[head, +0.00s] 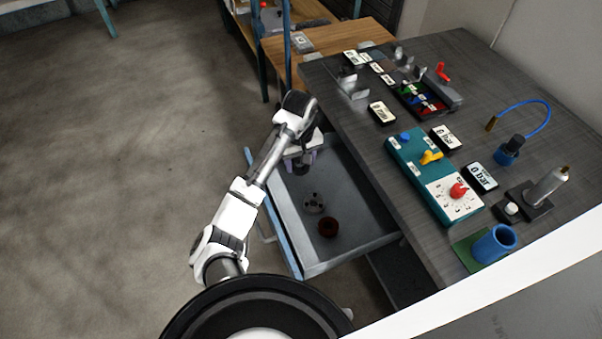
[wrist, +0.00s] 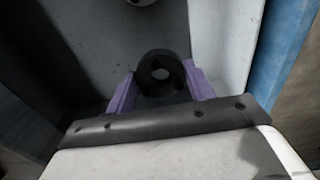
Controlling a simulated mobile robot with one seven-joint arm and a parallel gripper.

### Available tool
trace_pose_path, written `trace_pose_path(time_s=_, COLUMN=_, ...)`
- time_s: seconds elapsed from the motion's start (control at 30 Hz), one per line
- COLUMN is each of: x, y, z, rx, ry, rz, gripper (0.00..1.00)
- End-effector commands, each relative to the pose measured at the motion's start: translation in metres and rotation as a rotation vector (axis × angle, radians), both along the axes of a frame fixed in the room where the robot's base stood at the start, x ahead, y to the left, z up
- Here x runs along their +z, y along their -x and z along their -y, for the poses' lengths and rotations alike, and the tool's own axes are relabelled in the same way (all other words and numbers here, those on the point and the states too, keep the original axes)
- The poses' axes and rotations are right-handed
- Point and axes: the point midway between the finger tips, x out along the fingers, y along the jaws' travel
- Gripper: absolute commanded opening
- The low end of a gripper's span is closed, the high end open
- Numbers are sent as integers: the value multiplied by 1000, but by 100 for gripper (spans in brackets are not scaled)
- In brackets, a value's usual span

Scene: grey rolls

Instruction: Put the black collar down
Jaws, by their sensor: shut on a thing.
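The black collar (wrist: 149,64) is a dark ring with a hole through it. In the wrist view it sits between the two purple fingers of my gripper (wrist: 160,85), which are shut on it. In the head view my gripper (head: 300,160) is over the far end of an open grey drawer (head: 330,252), and the collar shows there as a dark shape (head: 301,169) under the wrist. Whether the collar touches the drawer floor cannot be told.
In the drawer lie a grey disc with holes (head: 314,203) and a dark red-brown ring (head: 328,228), nearer its front end. The drawer floor around them is bare. The dark workbench (head: 345,120) beside it carries a teal control panel (head: 412,172) and a blue cup (head: 493,243).

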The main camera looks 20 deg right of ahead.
Motion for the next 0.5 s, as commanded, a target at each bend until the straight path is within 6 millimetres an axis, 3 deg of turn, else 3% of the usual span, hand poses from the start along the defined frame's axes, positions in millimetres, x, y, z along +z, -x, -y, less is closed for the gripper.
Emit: trace_pose_path(time_s=0.5, x=-55, y=0, z=0, rx=0, ry=0, rz=1, gripper=20)
